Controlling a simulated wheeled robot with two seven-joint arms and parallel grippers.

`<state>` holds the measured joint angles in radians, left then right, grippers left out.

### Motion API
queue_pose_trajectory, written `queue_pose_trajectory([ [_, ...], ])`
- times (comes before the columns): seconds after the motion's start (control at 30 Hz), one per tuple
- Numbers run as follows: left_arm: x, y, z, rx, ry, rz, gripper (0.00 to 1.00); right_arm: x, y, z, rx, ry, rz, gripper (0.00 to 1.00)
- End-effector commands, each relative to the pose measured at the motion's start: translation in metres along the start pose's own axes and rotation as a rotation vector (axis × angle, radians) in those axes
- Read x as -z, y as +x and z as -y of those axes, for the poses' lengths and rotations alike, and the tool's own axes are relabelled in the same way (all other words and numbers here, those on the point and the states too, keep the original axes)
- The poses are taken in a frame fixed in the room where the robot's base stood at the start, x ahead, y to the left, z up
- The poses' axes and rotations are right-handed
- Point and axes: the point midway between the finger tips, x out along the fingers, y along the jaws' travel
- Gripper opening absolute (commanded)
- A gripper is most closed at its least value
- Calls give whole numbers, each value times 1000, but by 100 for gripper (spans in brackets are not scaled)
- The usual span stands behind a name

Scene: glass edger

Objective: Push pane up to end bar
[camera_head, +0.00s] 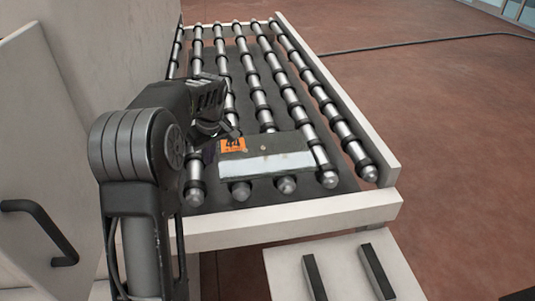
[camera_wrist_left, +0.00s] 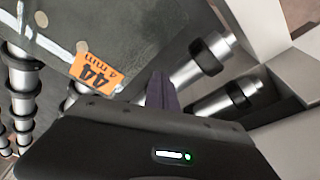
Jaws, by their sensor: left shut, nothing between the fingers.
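A flat grey pane (camera_head: 285,143) with an orange label marked 44 and a pale strip along its near edge lies across the near ends of the rollers. It also shows in the left wrist view (camera_wrist_left: 125,35), with rollers coming out past its edge. My left gripper (camera_head: 226,131) is shut and empty, beside the label at the pane's left side. In the left wrist view its dark fingers (camera_wrist_left: 160,92) overlap the pane's edge region. I cannot tell whether they touch it. A white bar (camera_head: 300,217) crosses the near end of the roller table; I cannot tell whether it is the end bar.
Rows of steel rollers with black rings (camera_head: 258,80) run away from me. A white side rail (camera_head: 340,103) bounds them on the right, and a large pale housing (camera_head: 105,45) stands on the left. A white surface with two dark strips (camera_head: 340,270) is in front. Open floor lies right.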

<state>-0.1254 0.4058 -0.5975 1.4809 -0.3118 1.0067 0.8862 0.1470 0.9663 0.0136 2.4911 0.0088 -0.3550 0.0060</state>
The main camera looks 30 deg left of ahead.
Motion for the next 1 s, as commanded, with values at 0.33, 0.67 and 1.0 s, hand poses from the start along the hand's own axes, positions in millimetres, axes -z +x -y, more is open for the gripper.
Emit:
queue_pose_trajectory([
  [0.33, -3, 11, 0, 1, 0, 1, 0, 0, 7, -3, 0, 0, 0, 36],
  [0.67, -3, 11, 0, 0, 0, 0, 0, 0, 7, -2, 0, 0, 0, 36],
  [1.0, -5, 10, -4, 0, 1, 0, 0, 4, 3, 2, 11, -7, -9, 36],
])
